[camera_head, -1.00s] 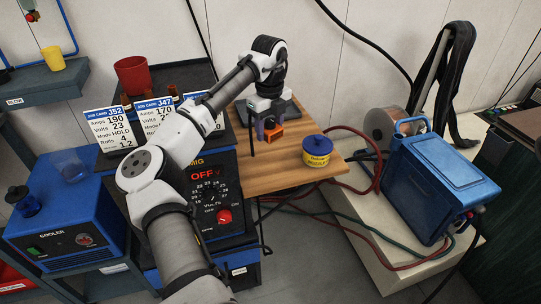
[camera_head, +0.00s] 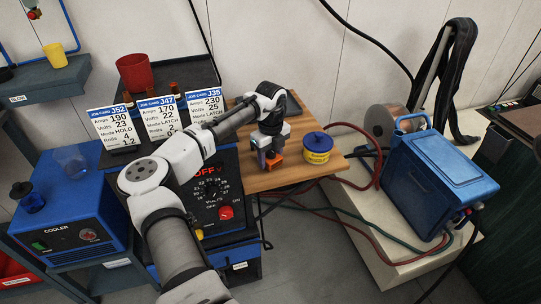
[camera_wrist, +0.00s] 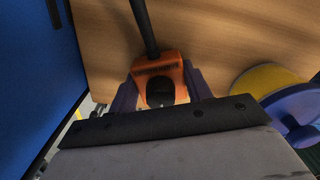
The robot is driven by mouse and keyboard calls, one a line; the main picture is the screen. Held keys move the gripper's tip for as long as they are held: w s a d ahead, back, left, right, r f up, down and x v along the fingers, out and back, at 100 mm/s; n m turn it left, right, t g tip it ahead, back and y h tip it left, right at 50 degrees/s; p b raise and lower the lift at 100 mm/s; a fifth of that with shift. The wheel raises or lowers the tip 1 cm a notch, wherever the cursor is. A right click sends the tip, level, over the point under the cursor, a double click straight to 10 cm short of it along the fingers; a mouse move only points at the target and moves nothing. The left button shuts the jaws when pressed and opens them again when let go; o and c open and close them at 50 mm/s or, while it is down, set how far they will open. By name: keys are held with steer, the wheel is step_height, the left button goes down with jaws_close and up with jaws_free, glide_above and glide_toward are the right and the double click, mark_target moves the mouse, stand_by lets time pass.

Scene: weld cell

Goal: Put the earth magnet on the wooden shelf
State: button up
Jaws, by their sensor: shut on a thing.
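The earth magnet (camera_head: 271,163) is an orange block with a black round spot and a dark stem or cable. My gripper (camera_head: 268,158) is shut on it, and the wrist view shows the magnet (camera_wrist: 158,80) between the two purple fingers (camera_wrist: 160,88). The wooden shelf (camera_head: 245,184) is a light wood board beside the welder; its grain (camera_wrist: 225,35) fills much of the wrist view. The magnet is low over the shelf near its front edge. I cannot tell whether it touches the wood.
A blue-lidded yellow tub (camera_head: 317,148) stands on the shelf just right of my gripper. The welder (camera_head: 213,195) with job cards (camera_head: 160,118) above it is on the left. A blue case (camera_head: 432,180) and hoses (camera_head: 355,215) lie to the right. Bare wood shows around the magnet.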

steer(key=o, duration=1.5)
steer(key=shift+f, duration=0.1)
step_height(320, 180, up, 12)
steer(key=shift+r+b, duration=0.2)
steer(key=shift+b, duration=0.7)
steer(key=shift+d, duration=0.1)
